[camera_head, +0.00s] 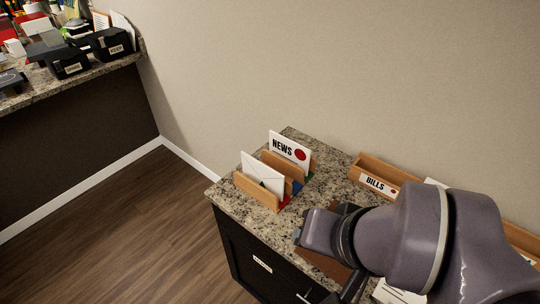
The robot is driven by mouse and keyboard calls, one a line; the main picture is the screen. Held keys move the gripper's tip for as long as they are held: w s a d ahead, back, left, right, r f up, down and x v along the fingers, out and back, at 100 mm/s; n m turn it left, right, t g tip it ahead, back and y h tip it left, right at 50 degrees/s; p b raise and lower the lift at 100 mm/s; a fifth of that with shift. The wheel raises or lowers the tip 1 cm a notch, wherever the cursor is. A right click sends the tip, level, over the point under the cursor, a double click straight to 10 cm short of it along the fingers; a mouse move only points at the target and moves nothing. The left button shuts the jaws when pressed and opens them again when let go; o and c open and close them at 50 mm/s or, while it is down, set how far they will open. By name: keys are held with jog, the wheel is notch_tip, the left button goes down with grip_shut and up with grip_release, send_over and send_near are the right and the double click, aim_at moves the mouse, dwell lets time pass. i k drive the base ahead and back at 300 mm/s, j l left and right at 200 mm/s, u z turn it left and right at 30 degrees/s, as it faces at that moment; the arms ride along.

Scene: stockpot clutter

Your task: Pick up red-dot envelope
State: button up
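A white card or envelope marked NEWS with a large red dot (300,154) stands upright in the back of a wooden letter sorter (258,196) on the granite counter. A plain white envelope (262,174) leans in the front slot of the same sorter; no red dot shows on its visible face. My gripper end (312,234) is low over the counter, to the right of and nearer than the sorter, apart from it. My arm hides much of it, and its fingers cannot be made out clearly.
A wooden tray labelled BILLS (376,184), with a small red dot, stands against the wall. White papers (398,293) lie partly under my arm. A cluttered counter (60,85) stands at the upper left. Open floor (130,230) lies left of the near cabinet.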

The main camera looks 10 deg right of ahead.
aim_at(299, 155)
jog(key=z, duration=1.5)
jog(key=l+u, duration=0.1)
jog(key=u, duration=1.45)
jog(key=i+j+z, duration=0.1)
jog(key=i+j, duration=0.4)
jog(key=j, duration=0.25)
jog(key=i+j+z, duration=0.15)
jog(key=j, duration=0.25)
jog(key=i+j+z, duration=0.1)
jog(key=i+j, duration=0.2)
jog(key=j, duration=0.15)
